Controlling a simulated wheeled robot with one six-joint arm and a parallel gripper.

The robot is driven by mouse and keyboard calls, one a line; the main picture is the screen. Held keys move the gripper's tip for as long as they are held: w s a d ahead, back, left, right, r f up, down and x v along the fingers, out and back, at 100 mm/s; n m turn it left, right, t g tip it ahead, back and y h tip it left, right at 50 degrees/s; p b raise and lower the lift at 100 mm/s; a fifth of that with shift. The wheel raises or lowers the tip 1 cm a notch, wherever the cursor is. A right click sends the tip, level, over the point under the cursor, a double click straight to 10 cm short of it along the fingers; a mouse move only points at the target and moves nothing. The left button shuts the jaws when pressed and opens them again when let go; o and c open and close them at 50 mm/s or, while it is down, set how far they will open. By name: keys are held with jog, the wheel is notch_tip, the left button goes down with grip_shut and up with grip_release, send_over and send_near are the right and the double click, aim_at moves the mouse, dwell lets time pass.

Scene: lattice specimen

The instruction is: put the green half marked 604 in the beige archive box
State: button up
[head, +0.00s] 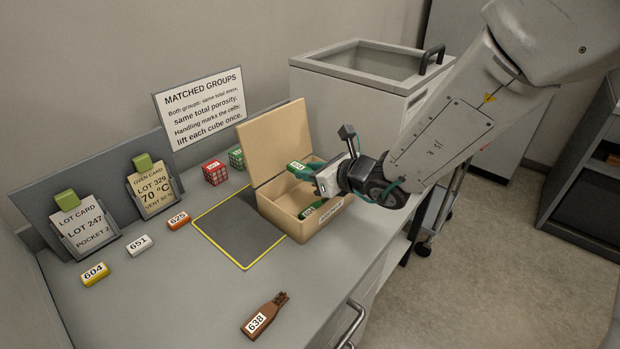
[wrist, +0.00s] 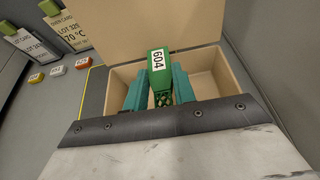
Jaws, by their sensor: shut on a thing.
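The green half marked 604 shows in the wrist view (wrist: 157,66), its white label facing up and a lattice end towards the camera. My gripper (wrist: 158,90) is shut on it, with a teal finger on each side. In the head view the gripper (head: 314,180) is over the open beige archive box (head: 283,212), and the green half (head: 301,168) shows at its tip. I cannot tell whether the half touches the box floor.
The box lid (head: 276,140) stands open at the back. A yellow-edged dark mat (head: 238,228) lies left of the box. Yellow 604 (head: 95,273), white 651 (head: 139,244), orange 625 (head: 178,221) and brown 638 (head: 262,315) pieces lie on the bench. Red (head: 214,172) and green (head: 237,158) cubes stand behind.

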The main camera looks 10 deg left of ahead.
jog(key=shift+d+f, duration=0.1)
jog(key=shift+f, duration=1.3)
jog(key=shift+f, duration=0.1)
jog(key=shift+f, duration=0.4)
jog(key=shift+f, duration=0.1)
jog(key=o, duration=0.9)
jog(key=shift+o, duration=0.2)
